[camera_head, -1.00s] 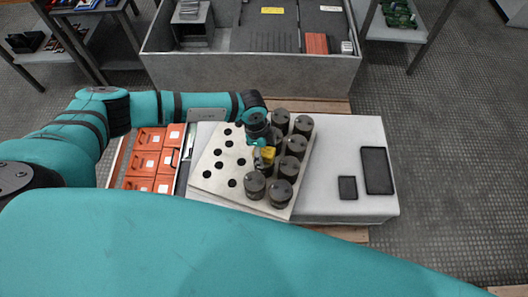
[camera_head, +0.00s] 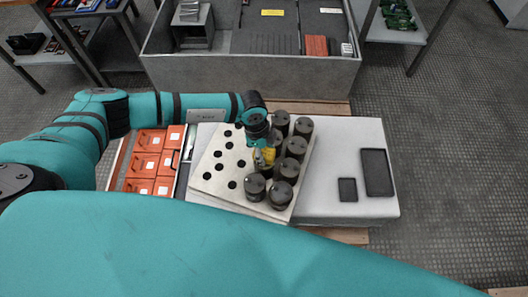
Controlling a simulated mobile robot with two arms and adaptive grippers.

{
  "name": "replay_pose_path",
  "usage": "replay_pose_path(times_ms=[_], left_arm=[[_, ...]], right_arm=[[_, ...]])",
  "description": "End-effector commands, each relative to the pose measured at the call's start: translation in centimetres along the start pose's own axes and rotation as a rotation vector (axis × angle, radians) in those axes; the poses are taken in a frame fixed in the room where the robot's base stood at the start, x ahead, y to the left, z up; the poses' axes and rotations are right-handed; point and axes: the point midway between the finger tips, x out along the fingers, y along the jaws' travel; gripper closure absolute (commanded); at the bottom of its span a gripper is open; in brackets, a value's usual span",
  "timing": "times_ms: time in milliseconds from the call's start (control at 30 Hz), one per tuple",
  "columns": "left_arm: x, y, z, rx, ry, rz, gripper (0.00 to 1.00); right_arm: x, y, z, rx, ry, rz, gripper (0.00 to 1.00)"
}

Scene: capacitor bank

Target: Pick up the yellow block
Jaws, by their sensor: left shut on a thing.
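The yellow block (camera_head: 267,155) is small and sits among the dark capacitor cylinders (camera_head: 283,194) on the light, holed plate (camera_head: 212,183). My left gripper (camera_head: 264,157) comes down over it from above and is shut on it. The gripper and wrist hide part of the block. I cannot tell whether the block touches the plate or a cylinder. My right gripper is not in the view.
Several dark cylinders stand close around the gripper, mostly to its right and front. Orange bins (camera_head: 150,165) lie left of the plate. Two dark trays (camera_head: 377,172) lie on the white table (camera_head: 335,150). A grey crate (camera_head: 250,75) stands behind.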

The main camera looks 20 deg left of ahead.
Motion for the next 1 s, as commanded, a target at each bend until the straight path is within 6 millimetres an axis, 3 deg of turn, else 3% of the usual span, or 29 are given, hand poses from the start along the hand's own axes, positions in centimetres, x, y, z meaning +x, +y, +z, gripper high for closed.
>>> replay_pose_path(times_ms=[267,700,1000], left_arm=[[-3.2,-0.1,-0.5,0.001,0.002,-0.003,1.0],[-3.7,10.5,-3.0,0.003,0.004,0.004,1.0],[-4.0,14.9,-4.1,0.001,0.002,0.0,1.0]], right_arm=[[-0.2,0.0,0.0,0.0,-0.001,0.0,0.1],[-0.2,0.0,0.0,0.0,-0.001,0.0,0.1],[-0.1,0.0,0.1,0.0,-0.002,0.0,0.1]])
